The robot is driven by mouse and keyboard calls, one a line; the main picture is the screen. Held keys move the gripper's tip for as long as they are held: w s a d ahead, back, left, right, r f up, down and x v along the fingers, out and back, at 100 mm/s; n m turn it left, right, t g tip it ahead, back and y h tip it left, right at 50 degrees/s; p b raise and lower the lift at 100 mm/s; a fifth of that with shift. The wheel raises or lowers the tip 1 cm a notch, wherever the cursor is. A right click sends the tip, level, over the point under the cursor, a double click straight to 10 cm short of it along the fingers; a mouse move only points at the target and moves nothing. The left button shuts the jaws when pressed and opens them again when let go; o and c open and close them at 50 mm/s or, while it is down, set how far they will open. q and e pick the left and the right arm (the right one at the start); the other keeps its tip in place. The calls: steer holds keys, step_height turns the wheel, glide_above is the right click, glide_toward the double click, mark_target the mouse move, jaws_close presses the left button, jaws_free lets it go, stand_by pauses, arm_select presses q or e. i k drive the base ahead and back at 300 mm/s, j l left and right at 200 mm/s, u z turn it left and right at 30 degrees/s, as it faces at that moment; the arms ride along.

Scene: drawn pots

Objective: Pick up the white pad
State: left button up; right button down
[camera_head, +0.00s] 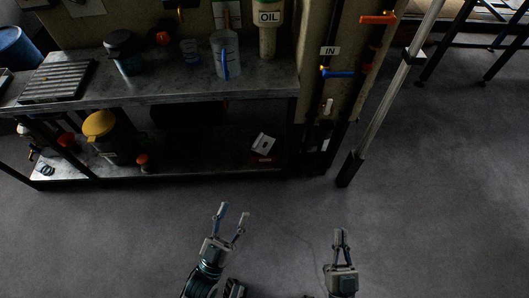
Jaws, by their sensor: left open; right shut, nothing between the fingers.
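A small white pad-like item (263,144) lies tilted on the low shelf of the workbench, near its right end. It looks to rest on or against a dark red thing (262,158); the exact contact is too small to tell. My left gripper (233,213) is open and empty, low over the floor in front of the bench and apart from the white item. My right gripper (341,233) is shut and empty, further right over the floor.
The metal workbench (270,78) holds a clear jug (225,55), an OIL container (268,30) and a ribbed tray (57,82). A yellow-lidded pot (100,128) stands on the low shelf. A slanted pole (385,100) stands at right. The floor (440,200) is clear.

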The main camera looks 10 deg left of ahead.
mark_target(263, 143)
steer(key=i+l, duration=0.15)
steer(key=i, duration=0.4)
steer(key=i+l, duration=0.2)
steer(key=i, duration=0.4)
steer(key=i+l+u, duration=0.1)
steer(key=i, duration=0.45)
